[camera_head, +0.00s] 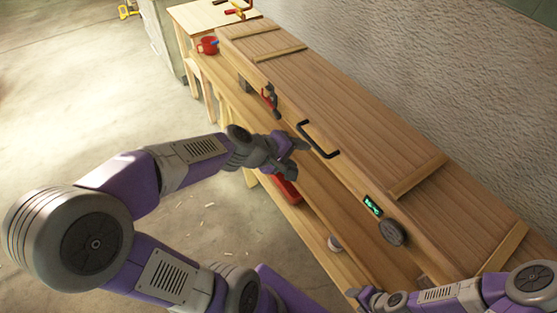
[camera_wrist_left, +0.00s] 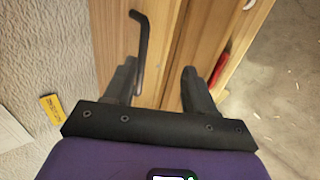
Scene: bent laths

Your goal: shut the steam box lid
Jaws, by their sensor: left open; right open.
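The steam box is a long wooden box along the wall. Its plank lid (camera_head: 345,110) with cross battens lies flat on top, and I see no gap under it from here. A black bar handle (camera_head: 318,140) is fixed near its front edge. My left gripper (camera_head: 297,157) is open just in front of the handle. In the left wrist view the handle (camera_wrist_left: 143,45) runs down beside the left finger of my left gripper (camera_wrist_left: 160,75); whether they touch is unclear. My right gripper (camera_head: 358,298) is open and empty at the box's near front, low in the picture.
A red clamp (camera_head: 268,97), a green display (camera_head: 373,205) and a dark round disc (camera_head: 391,232) are on the box front. A red tray (camera_head: 287,189) and a pale round thing (camera_head: 334,243) sit below. A red mug (camera_head: 208,45) stands at the far end. The floor is open.

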